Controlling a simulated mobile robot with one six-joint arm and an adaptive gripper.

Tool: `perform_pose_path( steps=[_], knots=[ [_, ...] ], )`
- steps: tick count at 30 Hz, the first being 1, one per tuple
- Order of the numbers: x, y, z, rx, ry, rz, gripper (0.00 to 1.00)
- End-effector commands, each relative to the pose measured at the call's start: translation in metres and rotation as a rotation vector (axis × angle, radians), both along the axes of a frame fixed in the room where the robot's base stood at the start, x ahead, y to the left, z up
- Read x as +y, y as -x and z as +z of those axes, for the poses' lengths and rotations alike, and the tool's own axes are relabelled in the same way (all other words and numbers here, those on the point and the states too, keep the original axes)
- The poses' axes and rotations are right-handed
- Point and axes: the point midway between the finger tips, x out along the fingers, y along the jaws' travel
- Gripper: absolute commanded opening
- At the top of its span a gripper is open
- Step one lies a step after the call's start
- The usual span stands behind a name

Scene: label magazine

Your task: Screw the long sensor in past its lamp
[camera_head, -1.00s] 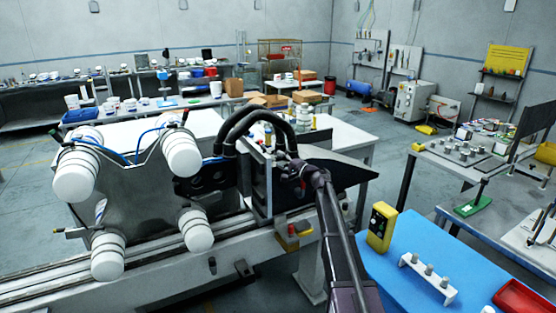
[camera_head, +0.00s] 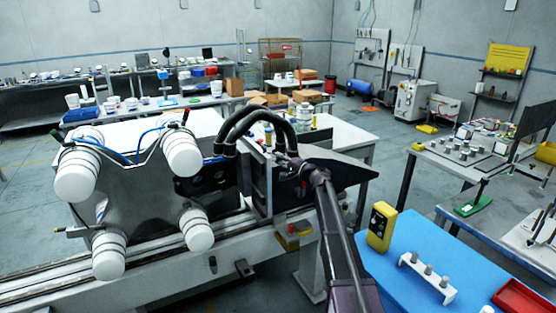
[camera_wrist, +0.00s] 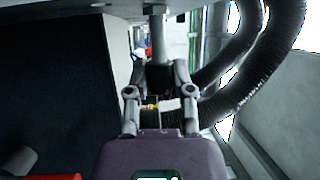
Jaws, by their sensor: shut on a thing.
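In the wrist view my gripper (camera_wrist: 158,76) is shut on a dark body in line with a grey metal cylinder (camera_wrist: 157,42), which I take for the long sensor. The cylinder points away from me toward a pale machine part. A small yellow-orange spot (camera_wrist: 151,105) shows between the fingers; I cannot tell whether it is the lamp. In the head view my gripper (camera_head: 298,168) is at the side of the machine head (camera_head: 262,180), below the black hoses. The sensor is hidden there by my arm and gripper, and its seat cannot be made out.
Black corrugated hoses (camera_wrist: 255,60) curve close to the gripper's right in the wrist view. A dark panel (camera_wrist: 55,90) is on its left. A machine with white rollers (camera_head: 75,176) stands at the left. A blue bench (camera_head: 405,255) holds a yellow control box (camera_head: 381,227) and white rack (camera_head: 428,278).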

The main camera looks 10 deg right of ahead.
Motion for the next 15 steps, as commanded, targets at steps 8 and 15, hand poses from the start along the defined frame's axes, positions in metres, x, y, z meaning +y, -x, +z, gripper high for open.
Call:
perform_pose_path(
  steps=[8,15],
  knots=[
    [0.0002,-0.0005,0.0057,0.115,0.038,0.001,0.0],
    [-0.0003,-0.0006,0.0019,0.176,0.056,0.0,0.0]
  ],
)
